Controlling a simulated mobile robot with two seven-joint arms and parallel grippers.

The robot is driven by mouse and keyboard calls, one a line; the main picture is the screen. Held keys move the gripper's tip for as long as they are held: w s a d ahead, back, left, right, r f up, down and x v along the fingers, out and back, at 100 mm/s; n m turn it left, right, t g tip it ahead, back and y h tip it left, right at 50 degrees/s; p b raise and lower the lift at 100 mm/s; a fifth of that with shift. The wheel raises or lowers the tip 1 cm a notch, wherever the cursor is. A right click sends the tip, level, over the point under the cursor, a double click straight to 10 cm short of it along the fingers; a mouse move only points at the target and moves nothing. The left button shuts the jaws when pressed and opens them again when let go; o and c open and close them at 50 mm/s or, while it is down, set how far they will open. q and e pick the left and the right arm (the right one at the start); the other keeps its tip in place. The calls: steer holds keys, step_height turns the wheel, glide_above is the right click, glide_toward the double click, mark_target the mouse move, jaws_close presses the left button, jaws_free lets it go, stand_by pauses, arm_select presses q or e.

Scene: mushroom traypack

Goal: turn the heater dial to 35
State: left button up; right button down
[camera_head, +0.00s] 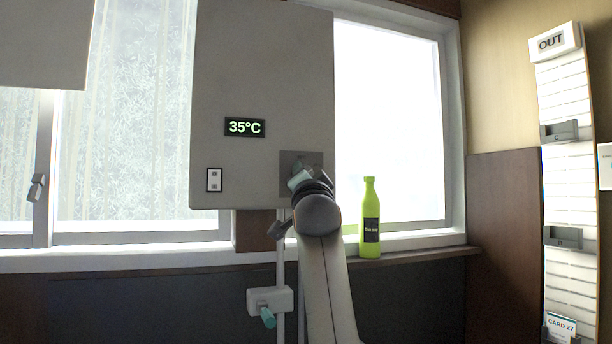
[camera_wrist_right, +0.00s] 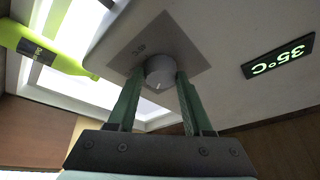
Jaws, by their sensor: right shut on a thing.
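The heater is a pale grey box (camera_head: 262,60) on the wall between the windows. Its lit display (camera_head: 245,127) reads 35°C; the display also shows upside down in the right wrist view (camera_wrist_right: 278,61). The round grey dial (camera_wrist_right: 160,71) sits on a square darker plate (camera_wrist_right: 128,56) on the heater's face. My right gripper (camera_wrist_right: 158,80) has its two green fingers on either side of the dial, shut on it. In the head view my right gripper (camera_head: 300,178) covers the dial. My left gripper is not in view.
A lime green bottle (camera_head: 369,225) stands on the sill right of my right arm. A switch (camera_head: 214,180) is on the heater's lower left. Below hangs a pipe with a valve box (camera_head: 270,300). A card rack (camera_head: 566,200) is on the right wall.

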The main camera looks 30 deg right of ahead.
steer(key=shift+m, duration=0.3)
steer(key=shift+c, duration=1.6)
jaws_free()
steer(key=shift+s, duration=0.1)
steer(key=b+v, duration=0.4)
steer(key=v, duration=0.8)
steer(key=shift+a, duration=0.25)
steer(key=shift+s, duration=0.15)
